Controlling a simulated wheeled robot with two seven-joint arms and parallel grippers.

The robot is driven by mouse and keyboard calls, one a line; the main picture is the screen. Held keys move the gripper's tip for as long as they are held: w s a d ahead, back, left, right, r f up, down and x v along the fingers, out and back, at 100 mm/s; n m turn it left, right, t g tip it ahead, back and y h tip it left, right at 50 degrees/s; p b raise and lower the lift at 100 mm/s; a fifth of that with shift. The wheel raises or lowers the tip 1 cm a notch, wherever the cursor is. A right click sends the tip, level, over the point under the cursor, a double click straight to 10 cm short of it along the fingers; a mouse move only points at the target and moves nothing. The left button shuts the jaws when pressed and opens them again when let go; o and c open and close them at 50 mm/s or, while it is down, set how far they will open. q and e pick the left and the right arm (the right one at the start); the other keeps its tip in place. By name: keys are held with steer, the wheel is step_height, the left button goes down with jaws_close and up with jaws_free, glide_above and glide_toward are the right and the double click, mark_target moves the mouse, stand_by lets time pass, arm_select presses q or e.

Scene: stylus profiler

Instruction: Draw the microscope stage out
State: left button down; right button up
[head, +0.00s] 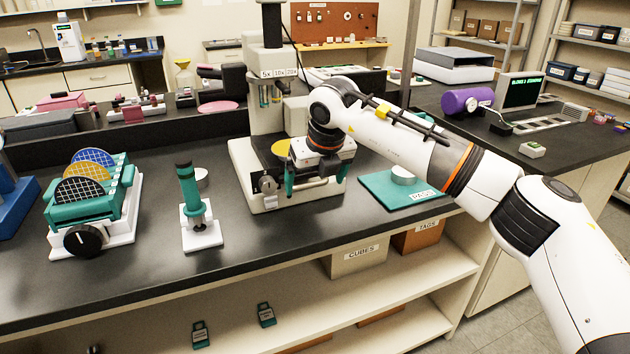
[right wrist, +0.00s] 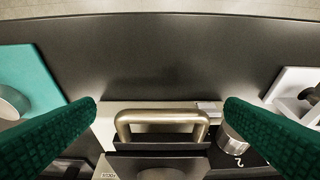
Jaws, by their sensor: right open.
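The microscope (head: 265,105) stands on the black bench, with a yellow disc (head: 281,147) on its stage and a pale base (head: 245,165). My right gripper (head: 318,182) is at the front of the microscope and hides part of the stage front. In the right wrist view, a metal bar handle (right wrist: 160,117) on the stage front lies between the two green fingers of the right gripper (right wrist: 161,104). The fingers are open, one to each side of the handle, with gaps between. My left gripper is not in view.
A green mat (head: 375,190) labelled PASS lies right of the microscope with a small round piece on it. A green hand tool on a white stand (head: 203,238) and a rack of discs (head: 95,205) stand to the left. The bench front is clear.

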steer(key=v, duration=1.1)
steer(key=shift+b, duration=0.3)
steer(key=shift+s+r, duration=0.1)
